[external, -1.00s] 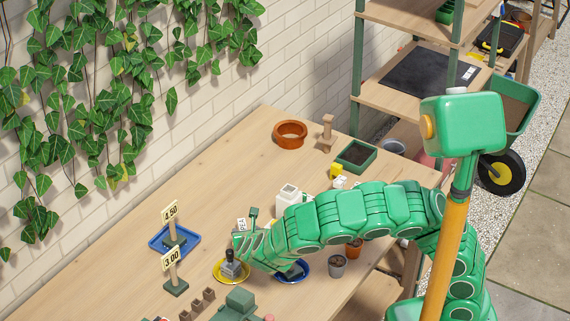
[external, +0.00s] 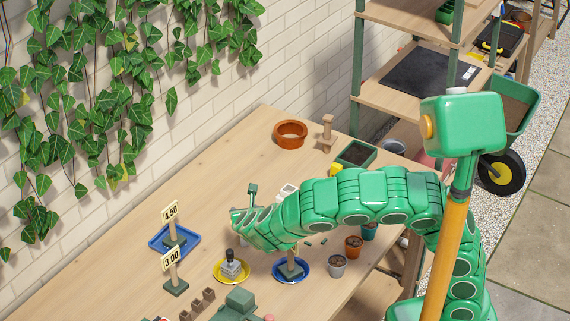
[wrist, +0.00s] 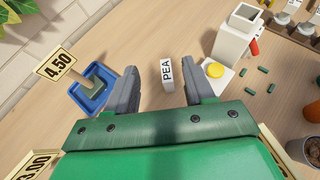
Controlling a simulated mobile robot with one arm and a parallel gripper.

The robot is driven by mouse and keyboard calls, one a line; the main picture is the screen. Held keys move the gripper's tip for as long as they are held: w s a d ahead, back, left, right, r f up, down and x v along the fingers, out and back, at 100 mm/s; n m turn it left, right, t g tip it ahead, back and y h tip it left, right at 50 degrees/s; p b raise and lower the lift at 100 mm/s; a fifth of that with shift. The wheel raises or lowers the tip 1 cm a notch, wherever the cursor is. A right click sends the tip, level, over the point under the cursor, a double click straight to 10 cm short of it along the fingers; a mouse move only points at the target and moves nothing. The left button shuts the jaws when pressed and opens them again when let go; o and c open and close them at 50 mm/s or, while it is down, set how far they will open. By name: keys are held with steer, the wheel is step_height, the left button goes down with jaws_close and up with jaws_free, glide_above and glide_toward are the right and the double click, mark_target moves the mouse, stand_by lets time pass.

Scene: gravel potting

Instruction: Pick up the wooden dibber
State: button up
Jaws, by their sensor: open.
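I cannot pick out the wooden dibber for certain. A pale wooden piece with a wider top and base (external: 326,132) stands upright at the far end of the bench in the external view; I cannot tell if it is the dibber. My gripper (wrist: 160,72) is open and empty, its two dark fingers spread above the bench. A white label reading PEA (wrist: 168,75) shows between and beyond the fingers in the wrist view. In the external view my gripper (external: 237,221) is over the middle of the bench, above and beyond the yellow saucer.
A blue tray with a 4.50 sign (wrist: 91,88) lies left of the fingers. A yellow saucer (external: 218,277), blue saucer (external: 277,275) and terracotta ring (external: 290,132) are on the bench.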

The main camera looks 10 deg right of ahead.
step_height(320, 180, up, 5)
steer(key=w+d+f+n+g+y, duration=0.1)
steer(key=w+d+y, duration=0.15)
steer(key=w, duration=0.85)
steer(key=w+d+f+n+g+y, duration=0.1)
steer(key=w+d+n, duration=0.15)
steer(key=w, duration=0.85)
steer(key=w+d+f+n+y, duration=0.15)
steer(key=w+d, duration=0.25)
steer(key=w, duration=0.6)
steer(key=w+d+r+n+g+y, duration=0.1)
steer(key=w+d+r+n+y, duration=0.15)
steer(key=w+d, duration=0.95)
steer(key=d+n+g+y, duration=0.1)
steer(key=d+n+y, duration=0.25)
steer(key=d, duration=1.55)
glide_toward(325, 126)
steer(key=w+a+f, duration=0.2)
steer(key=shift+w, duration=0.4)
steer(key=shift+x, duration=3.8)
